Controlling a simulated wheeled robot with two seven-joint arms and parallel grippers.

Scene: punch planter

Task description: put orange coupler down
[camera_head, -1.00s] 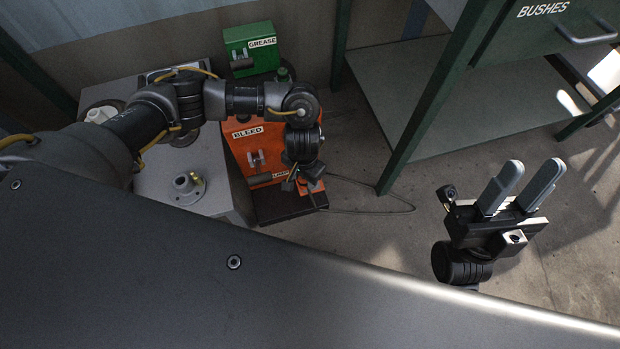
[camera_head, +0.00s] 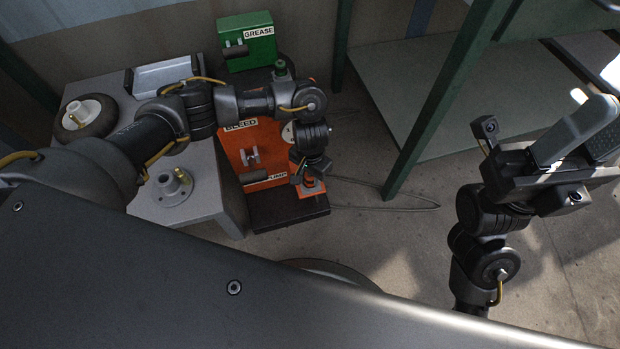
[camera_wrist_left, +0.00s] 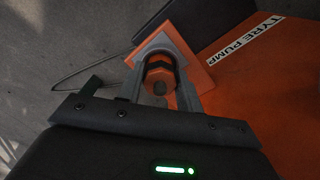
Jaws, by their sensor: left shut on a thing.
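My left gripper (camera_head: 309,184) is low over the front of the black base of the orange tyre pump (camera_head: 262,136). It is shut on the orange coupler (camera_wrist_left: 160,70), which shows between its fingers in the left wrist view. Just beyond the coupler is an orange square plate (camera_wrist_left: 204,78); I cannot tell whether the coupler touches it. In the head view the wrist hides most of the coupler. My right gripper (camera_head: 590,118) is raised at the right, open and empty.
A grey bench (camera_head: 205,205) at the left carries a flanged fitting (camera_head: 173,186), a wheel with a white hub (camera_head: 85,116) and a metal tray (camera_head: 165,75). A green GREASE box (camera_head: 248,42) stands behind. A green table leg (camera_head: 425,120) rises right of the pump. A thin hose lies on the floor.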

